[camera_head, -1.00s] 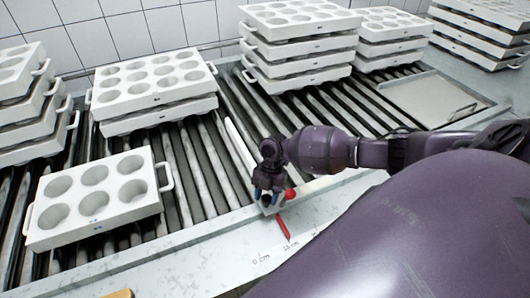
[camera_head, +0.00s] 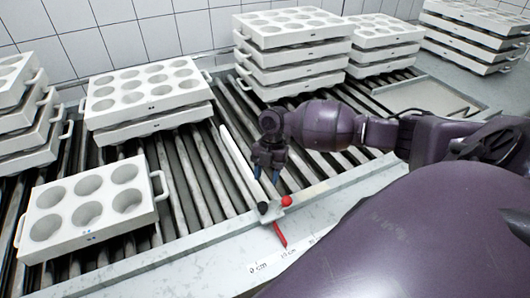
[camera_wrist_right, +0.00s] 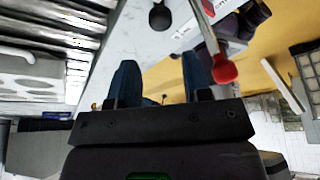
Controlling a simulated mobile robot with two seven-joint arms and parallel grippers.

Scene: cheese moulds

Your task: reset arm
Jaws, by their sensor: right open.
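My right gripper (camera_head: 266,175) is open and empty in the head view, pointing down over the front of the roller conveyor (camera_head: 190,165). Its two blue fingertips also show apart in the right wrist view (camera_wrist_right: 160,80), with nothing between them. Just below and in front of it, a small fixture with a black knob (camera_head: 262,208) and a red knob (camera_head: 287,201) sits at the conveyor's front rail, with a gap to the fingers. The red knob (camera_wrist_right: 225,71) and black knob (camera_wrist_right: 160,17) show in the wrist view. My left gripper is not in view.
A six-hole white mould (camera_head: 88,212) lies on the rollers at the left. Stacks of white moulds stand behind: a twelve-hole stack (camera_head: 150,92), a taller stack (camera_head: 290,60) and others.

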